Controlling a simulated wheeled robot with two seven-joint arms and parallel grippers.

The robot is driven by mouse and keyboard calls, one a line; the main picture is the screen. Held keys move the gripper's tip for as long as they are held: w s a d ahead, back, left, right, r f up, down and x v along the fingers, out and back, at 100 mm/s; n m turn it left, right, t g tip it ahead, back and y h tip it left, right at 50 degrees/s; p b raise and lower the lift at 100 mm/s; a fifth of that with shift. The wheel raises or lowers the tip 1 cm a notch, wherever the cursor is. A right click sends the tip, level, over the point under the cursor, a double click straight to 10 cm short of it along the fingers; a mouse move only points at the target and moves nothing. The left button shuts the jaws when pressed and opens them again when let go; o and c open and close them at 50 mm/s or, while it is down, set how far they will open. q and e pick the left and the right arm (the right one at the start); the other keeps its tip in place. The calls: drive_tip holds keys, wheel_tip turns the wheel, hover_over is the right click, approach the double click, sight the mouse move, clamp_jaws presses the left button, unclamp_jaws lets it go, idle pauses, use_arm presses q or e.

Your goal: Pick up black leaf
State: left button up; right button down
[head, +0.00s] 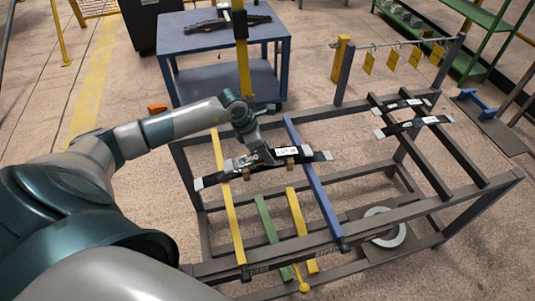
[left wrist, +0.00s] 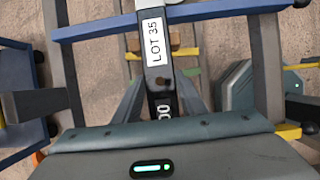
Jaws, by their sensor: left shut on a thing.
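My left gripper (head: 256,158) is shut on a long black leaf (head: 312,156) with pale ends and a white label. The leaf lies crosswise over the rack's yellow bar and blue bar, at or just above them; I cannot tell whether it touches. In the left wrist view the leaf (left wrist: 162,80) runs between the fingers (left wrist: 163,102), and its label reads LOT 35. Two more black leaves, one farther back (head: 403,105) and one nearer (head: 418,125), lie on the rack's right-hand dark bars. My right gripper is not in view.
The dark metal rack (head: 470,201) fills the middle and right, with a grey ring (head: 384,228) low inside it. A blue cart (head: 187,42) with dark parts on top stands behind. Yellow tags (head: 391,59) hang from a rail. Green shelving (head: 478,38) stands back right.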

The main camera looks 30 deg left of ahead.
use_arm(q)
drive_tip(key=shift+w+r, duration=0.1)
drive_tip(key=shift+r, duration=0.05)
drive_tip(key=shift+r+b, duration=0.65)
drive_tip(key=shift+r, duration=0.15)
wheel_tip(320, 180, up, 2)
drive_tip(key=shift+w+d+r+b, duration=0.1)
drive_tip(key=shift+d+r+b, duration=0.05)
drive_tip(key=shift+b, duration=0.55)
drive_tip(key=w+d+r+b, duration=0.4)
drive_tip(key=w+d+r, duration=0.3)
drive_tip(key=d, duration=0.1)
drive_tip(key=shift+w+b, duration=0.35)
drive_tip(key=shift+w, duration=0.05)
drive_tip(key=shift+d, duration=0.1)
